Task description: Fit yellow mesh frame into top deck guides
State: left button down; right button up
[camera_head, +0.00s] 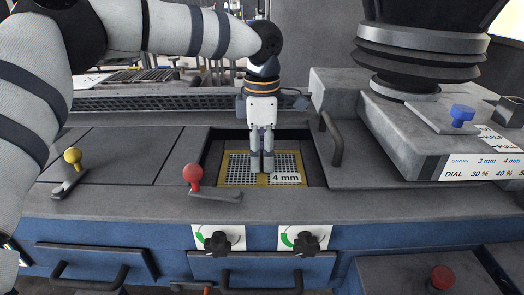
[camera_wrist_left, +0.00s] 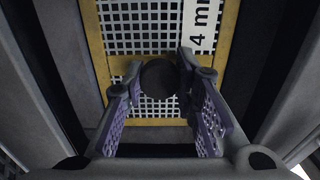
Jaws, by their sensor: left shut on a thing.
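The yellow mesh frame (camera_head: 236,169) with a white "4 mm" label is inside a rectangular opening (camera_head: 210,160) in the grey deck. I cannot tell whether it rests on the guides or hangs just above them. My left gripper (camera_head: 262,168) points straight down over the middle of the frame. In the left wrist view its fingers (camera_wrist_left: 160,76) close on a dark round knob (camera_wrist_left: 159,82) on the yellow crossbar of the frame (camera_wrist_left: 119,66). Grey walls run along both sides of the frame there. The guides themselves are not clearly visible. My right gripper is not in view.
A red-knobbed lever (camera_head: 193,176) stands at the opening's front left, and a yellow-knobbed lever (camera_head: 73,158) is farther left. A grey handle (camera_head: 333,140) is close on the right. A black bellows (camera_head: 418,55) rises at the back right. Flat grey covers (camera_head: 120,155) lie left.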

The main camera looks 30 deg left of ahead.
aim_at(262, 153)
pick_arm(q)
jog(key=shift+f, duration=0.1)
jog(key=c, duration=1.2)
grip_release()
notch_tip(262, 153, up, 12)
